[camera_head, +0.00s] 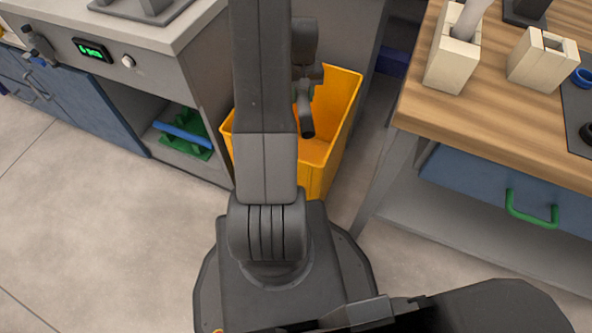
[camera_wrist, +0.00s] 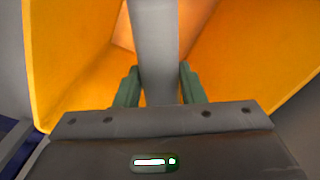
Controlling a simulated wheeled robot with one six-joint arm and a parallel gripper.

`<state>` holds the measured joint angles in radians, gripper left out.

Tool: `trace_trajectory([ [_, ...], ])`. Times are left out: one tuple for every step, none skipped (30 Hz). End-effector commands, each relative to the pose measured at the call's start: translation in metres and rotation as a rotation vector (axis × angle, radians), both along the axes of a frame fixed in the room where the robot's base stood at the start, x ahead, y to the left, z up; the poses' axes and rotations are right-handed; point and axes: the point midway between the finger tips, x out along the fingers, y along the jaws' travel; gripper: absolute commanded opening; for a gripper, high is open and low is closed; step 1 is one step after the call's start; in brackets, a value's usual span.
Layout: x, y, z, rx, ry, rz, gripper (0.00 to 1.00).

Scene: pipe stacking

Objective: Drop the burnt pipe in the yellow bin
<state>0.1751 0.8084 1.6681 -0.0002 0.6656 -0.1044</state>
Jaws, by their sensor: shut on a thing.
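The yellow bin (camera_head: 341,125) stands on the floor between the grey counter and the wooden table, partly hidden behind my arm. My gripper (camera_head: 304,92) is over the bin's opening, shut on the burnt pipe (camera_head: 307,120), which looks dark and hangs down with its lower end over the bin's inside. In the wrist view the pipe (camera_wrist: 153,45) looks plain grey and sits between the two green fingers of my gripper (camera_wrist: 158,88). The bin's walls (camera_wrist: 65,60) surround it on both sides there.
The wooden table (camera_head: 420,100) at right holds beige blocks (camera_head: 542,60), one with a light pipe (camera_head: 468,18) standing in it. The grey counter (camera_head: 180,40) at left has a shelf with a blue pipe (camera_head: 182,133) on a green rack. The floor at left is clear.

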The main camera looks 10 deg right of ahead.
Motion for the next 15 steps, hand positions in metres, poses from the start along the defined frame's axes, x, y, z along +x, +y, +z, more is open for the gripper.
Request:
trace_trajectory([
  [0.0001, 0.0, 0.0007, 0.0, 0.0, 0.0, 0.11],
  [0.0001, 0.0, 0.0009, 0.0, 0.0, 0.0, 0.11],
  [0.0001, 0.0, 0.0009, 0.0, 0.0, 0.0, 0.11],
  [0.0001, 0.0, 0.0009, 0.0, 0.0, 0.0, 0.11],
  [0.0001, 0.0, 0.0009, 0.0, 0.0, 0.0, 0.42],
  [0.0001, 0.0, 0.001, 0.0, 0.0, 0.0, 0.49],
  [0.0001, 0.0, 0.001, 0.0, 0.0, 0.0, 0.55],
  [0.0001, 0.0, 0.001, 0.0, 0.0, 0.0, 0.61],
  [0.0001, 0.0, 0.001, 0.0, 0.0, 0.0, 0.61],
  [0.0001, 0.0, 0.001, 0.0, 0.0, 0.0, 0.61],
  [0.0001, 0.0, 0.001, 0.0, 0.0, 0.0, 0.61],
  [0.0001, 0.0, 0.001, 0.0, 0.0, 0.0, 0.61],
  [0.0001, 0.0, 0.001, 0.0, 0.0, 0.0, 0.61],
  [0.0001, 0.0, 0.0009, 0.0, 0.0, 0.0, 0.61],
  [0.0, 0.0, 0.0009, 0.0, 0.0, 0.0, 0.61],
])
